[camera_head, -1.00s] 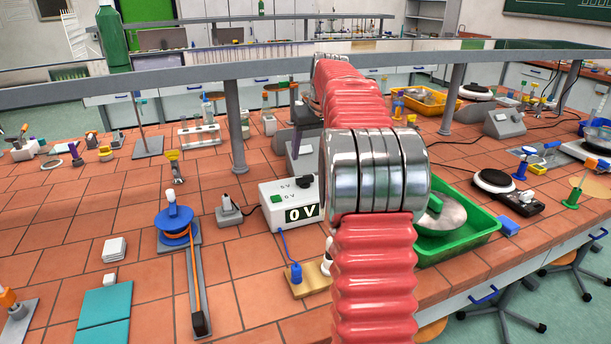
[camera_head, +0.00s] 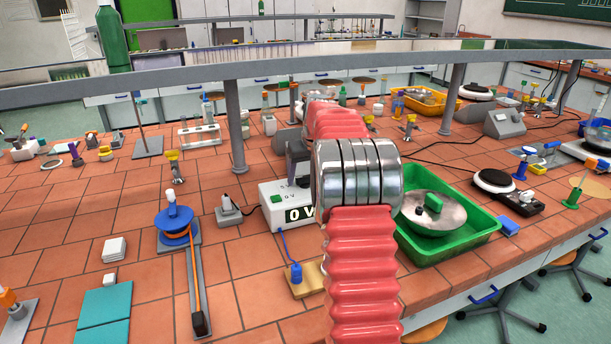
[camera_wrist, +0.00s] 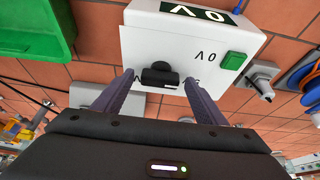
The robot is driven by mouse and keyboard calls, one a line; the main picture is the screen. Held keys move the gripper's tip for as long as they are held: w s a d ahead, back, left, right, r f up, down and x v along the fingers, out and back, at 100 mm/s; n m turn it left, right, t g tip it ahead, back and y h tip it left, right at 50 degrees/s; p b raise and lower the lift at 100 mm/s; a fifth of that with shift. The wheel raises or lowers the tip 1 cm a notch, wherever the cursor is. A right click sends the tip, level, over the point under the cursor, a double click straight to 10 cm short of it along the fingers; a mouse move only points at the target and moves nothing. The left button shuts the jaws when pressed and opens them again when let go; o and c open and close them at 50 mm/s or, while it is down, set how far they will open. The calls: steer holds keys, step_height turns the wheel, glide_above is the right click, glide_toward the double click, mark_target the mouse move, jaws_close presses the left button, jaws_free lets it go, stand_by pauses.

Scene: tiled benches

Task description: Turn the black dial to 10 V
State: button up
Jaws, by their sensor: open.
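The white power supply box (camera_head: 271,203) stands on the tiled bench, with a "0 V" display (camera_head: 299,214) on its front and a green button (camera_head: 277,198) on top. In the wrist view the box (camera_wrist: 193,40) appears upside down, and the black dial (camera_wrist: 160,76) shows on its top face. My gripper (camera_wrist: 158,82) is open, with its two fingers on either side of the dial and gaps between them and it. I cannot tell whether the fingertips are level with the dial. In the head view my arm hides the dial and part of the box.
A green tray (camera_head: 485,243) with a metal lid (camera_head: 419,221) lies right of the box. A grey plug block (camera_head: 229,214) sits to its left, and a blue connector on a wooden block (camera_head: 307,281) in front. A grey rail (camera_head: 262,70) crosses above the bench.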

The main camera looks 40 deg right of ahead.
steer(key=shift+c, duration=0.3)
steer(key=c, duration=1)
